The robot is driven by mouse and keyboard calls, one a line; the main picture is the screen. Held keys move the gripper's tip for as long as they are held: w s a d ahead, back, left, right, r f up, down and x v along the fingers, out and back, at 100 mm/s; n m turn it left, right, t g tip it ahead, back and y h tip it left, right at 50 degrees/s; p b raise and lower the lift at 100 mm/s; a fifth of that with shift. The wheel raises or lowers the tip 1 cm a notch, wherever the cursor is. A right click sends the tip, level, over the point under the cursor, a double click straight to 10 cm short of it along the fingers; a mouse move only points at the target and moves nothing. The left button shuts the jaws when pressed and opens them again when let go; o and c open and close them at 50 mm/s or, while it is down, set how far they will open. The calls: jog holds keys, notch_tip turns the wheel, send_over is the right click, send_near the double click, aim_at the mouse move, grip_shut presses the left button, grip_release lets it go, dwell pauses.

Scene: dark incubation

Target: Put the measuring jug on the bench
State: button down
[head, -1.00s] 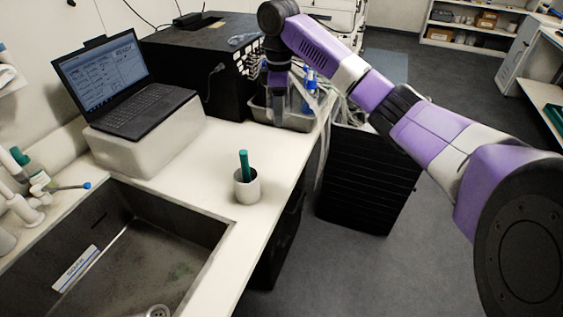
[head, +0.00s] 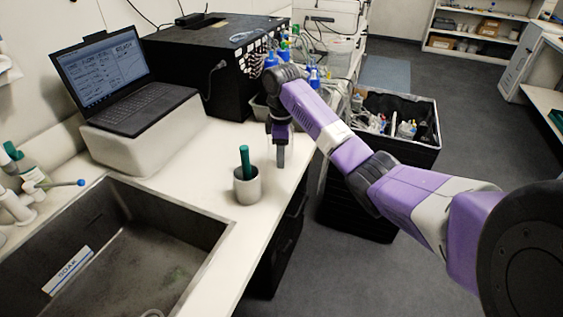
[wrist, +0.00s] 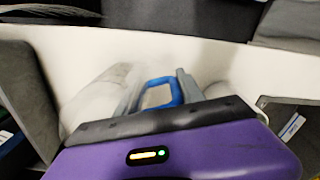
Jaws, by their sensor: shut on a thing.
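My gripper (head: 281,160) points down over the white bench (head: 212,150), to the right of and behind the white cup. In the wrist view, my gripper (wrist: 160,88) is shut on a blue handle, which I take to be the measuring jug's (wrist: 176,90). The jug's body is clear and blurred against the white bench, so its outline is hard to make out. In the head view the jug is too faint to tell, and I cannot tell whether it touches the bench.
A sink (head: 125,250) lies front left. A laptop (head: 125,90) sits on a white block. A black box (head: 200,60) and a metal tray (head: 258,112) are behind. A black crate (head: 405,150) stands right.

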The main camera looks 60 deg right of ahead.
jog(key=shift+f, duration=1.15)
jog(key=shift+f, duration=0.1)
jog(key=c, duration=0.7)
grip_release()
notch_tip(320, 180, up, 12)
jog(key=p, duration=0.3)
